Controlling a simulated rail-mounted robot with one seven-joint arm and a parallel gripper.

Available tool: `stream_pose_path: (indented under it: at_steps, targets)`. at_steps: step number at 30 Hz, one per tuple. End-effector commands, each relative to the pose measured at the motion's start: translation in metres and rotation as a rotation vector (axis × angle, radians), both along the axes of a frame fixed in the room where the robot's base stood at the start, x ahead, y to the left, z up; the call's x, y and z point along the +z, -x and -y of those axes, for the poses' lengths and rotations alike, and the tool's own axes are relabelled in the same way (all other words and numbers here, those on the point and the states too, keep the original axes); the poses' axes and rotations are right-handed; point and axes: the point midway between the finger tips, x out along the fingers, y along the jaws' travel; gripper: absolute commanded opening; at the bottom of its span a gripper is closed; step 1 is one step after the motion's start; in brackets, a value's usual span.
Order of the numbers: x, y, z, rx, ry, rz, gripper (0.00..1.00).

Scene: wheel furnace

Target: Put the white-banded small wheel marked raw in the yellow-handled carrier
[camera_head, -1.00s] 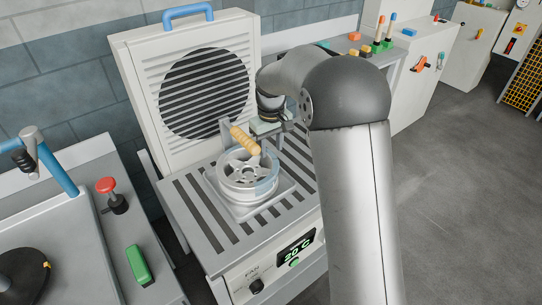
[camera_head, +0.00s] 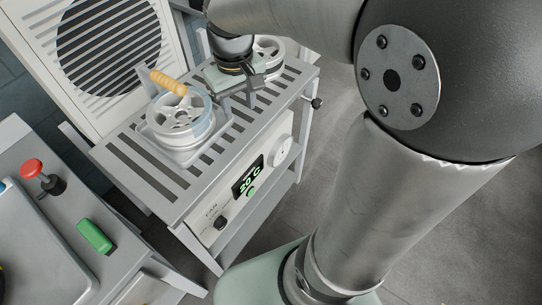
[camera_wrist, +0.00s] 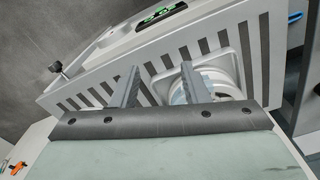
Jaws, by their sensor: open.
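A yellow handle (camera_head: 168,82) slants above a silver spoked wheel (camera_head: 178,116) on a square tray (camera_head: 190,158) on the slatted bench; it appears to belong to the carrier. The wheel also shows partly in the wrist view (camera_wrist: 222,88), behind one finger. A second pale wheel (camera_head: 268,46) stands farther right on the bench, partly hidden by my gripper. I cannot read a raw mark or make out a white band on either. My gripper (camera_head: 238,96) is open and empty, between the two wheels in the head view. Its two spread fingers show in the wrist view (camera_wrist: 160,76).
The slatted bench (camera_head: 130,160) has a fan control panel reading 20 C (camera_head: 248,178). A louvred fan panel (camera_head: 110,50) stands behind it. At left, a console bears a red button (camera_head: 31,168) and a green switch (camera_head: 94,236). Bare slats lie left of the tray.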

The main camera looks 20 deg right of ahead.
Motion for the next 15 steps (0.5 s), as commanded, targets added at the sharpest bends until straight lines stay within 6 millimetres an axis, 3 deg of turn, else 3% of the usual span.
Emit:
stream_pose_path:
  at_steps: [1, 3, 6, 10, 15]
  targets:
    - [-0.007, 0.034, 0.007, -0.038, -0.002, 0.005, 0.41]
    - [-0.020, 0.071, 0.013, -0.087, -0.003, 0.009, 0.41]
    - [-0.037, 0.111, 0.018, -0.139, -0.005, 0.012, 0.41]
    - [-0.050, 0.135, 0.021, -0.173, -0.006, 0.013, 0.41]
    - [-0.053, 0.140, 0.022, -0.179, -0.006, 0.011, 0.41]
